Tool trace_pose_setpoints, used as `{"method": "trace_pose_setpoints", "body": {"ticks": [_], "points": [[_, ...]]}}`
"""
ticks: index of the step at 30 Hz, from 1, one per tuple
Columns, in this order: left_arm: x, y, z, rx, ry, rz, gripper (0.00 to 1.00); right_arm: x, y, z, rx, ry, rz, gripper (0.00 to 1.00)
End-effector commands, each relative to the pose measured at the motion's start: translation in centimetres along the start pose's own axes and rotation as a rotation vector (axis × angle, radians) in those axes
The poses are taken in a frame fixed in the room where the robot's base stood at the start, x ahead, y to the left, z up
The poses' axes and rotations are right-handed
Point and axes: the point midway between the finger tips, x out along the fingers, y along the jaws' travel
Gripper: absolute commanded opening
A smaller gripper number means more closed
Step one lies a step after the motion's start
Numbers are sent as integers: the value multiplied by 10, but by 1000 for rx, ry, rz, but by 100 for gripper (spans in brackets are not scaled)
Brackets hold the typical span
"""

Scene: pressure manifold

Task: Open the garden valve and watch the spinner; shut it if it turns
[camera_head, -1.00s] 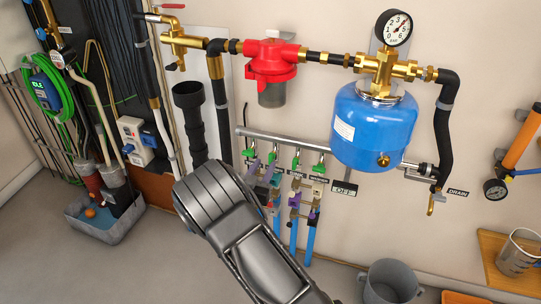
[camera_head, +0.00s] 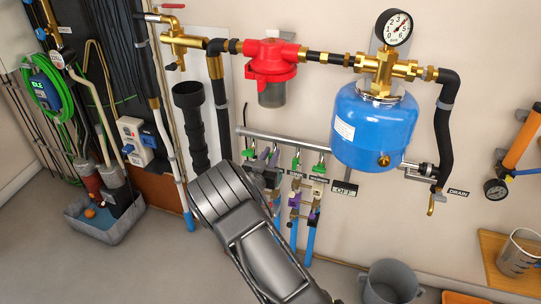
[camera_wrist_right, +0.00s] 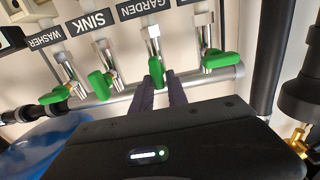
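The garden valve's green handle (camera_wrist_right: 156,72) shows in the right wrist view below the GARDEN label (camera_wrist_right: 142,8). My right gripper (camera_wrist_right: 161,88) has its two dark fingers at this handle, one on each side, with a gap visible between them. In the head view my right gripper (camera_head: 267,156) reaches the left part of the valve row, and my wrist hides part of the pipes below. Small purple parts (camera_head: 313,216) sit on the blue pipes; I cannot tell if one is the spinner or if it turns. My left gripper is out of view.
Neighbouring green handles are the sink valve (camera_wrist_right: 100,85), the washer valve (camera_wrist_right: 54,95) and one more (camera_wrist_right: 220,60) at right. A blue tank (camera_head: 374,125) hangs right of the row. A grey bucket (camera_head: 391,281) stands on the floor below.

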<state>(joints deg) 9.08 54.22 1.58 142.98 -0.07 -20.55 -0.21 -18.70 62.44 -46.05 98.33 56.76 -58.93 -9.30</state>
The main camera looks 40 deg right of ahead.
Motion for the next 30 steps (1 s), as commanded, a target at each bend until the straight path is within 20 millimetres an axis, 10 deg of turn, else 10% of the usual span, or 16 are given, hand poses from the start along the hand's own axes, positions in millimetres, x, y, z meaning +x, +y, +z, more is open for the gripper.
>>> {"method": "trace_pose_setpoints", "body": {"ticks": [6,30], "points": [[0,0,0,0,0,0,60,0,0,0,0,0,0,0],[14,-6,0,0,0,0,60,0,2,5,98,-4,0,0]]}}
